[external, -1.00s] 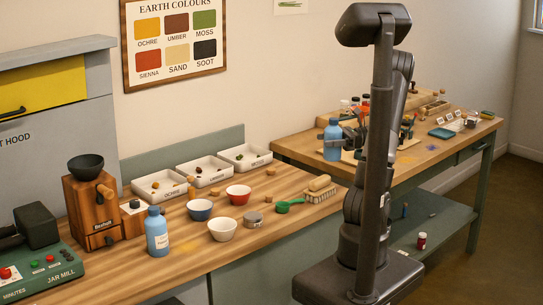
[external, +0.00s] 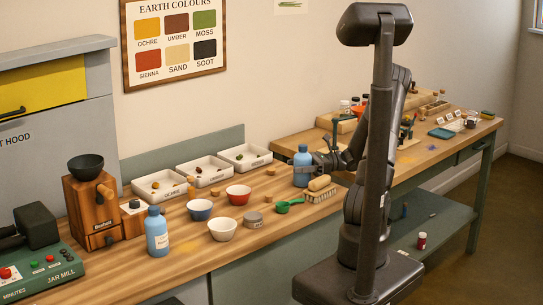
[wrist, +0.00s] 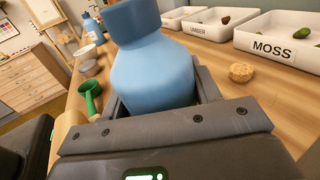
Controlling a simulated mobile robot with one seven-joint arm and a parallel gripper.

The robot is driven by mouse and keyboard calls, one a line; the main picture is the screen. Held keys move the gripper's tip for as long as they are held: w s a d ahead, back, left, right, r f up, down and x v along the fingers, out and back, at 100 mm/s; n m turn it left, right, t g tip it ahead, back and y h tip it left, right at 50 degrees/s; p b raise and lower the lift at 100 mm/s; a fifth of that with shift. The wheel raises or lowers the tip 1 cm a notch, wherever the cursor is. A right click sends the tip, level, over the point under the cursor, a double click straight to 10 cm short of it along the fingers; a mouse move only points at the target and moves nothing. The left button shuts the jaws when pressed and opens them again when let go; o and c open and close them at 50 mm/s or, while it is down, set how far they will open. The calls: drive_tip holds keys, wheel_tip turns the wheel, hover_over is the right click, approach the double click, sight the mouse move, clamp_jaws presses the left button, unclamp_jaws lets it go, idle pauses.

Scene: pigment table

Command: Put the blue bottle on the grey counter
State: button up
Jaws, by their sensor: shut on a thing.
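A blue bottle (external: 301,160) is upright in my gripper (external: 309,167), over the right end of the near wooden bench. I cannot tell whether its base is clear of the wood. In the wrist view the bottle (wrist: 150,72) stands between the fingers of my gripper (wrist: 158,100), which is shut around its body; its top is cut off. A second blue bottle (external: 157,232), with a white label, stands at the left on the same bench and shows small in the wrist view (wrist: 92,28). I cannot make out which surface is the grey counter.
The near bench (external: 270,222) holds a brush (external: 321,195), a green scoop (external: 289,205), several bowls, labelled white trays (external: 245,157), a wooden grinder (external: 91,210) and the jar mill (external: 45,265). A cork-coloured lump (wrist: 241,72) lies near the bottle. A grey hood (external: 100,125) stands at left.

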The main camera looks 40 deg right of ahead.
drive_tip(key=shift+f, duration=0.1)
drive_tip(key=o, duration=1.2)
drive_tip(key=shift+s+d, duration=0.1)
drive_tip(key=shift+d, duration=0.1)
drive_tip(key=v, duration=1.1)
drive_tip(key=shift+s+d, duration=0.15)
drive_tip(key=shift+d, duration=0.15)
drive_tip(key=shift+a, duration=0.1)
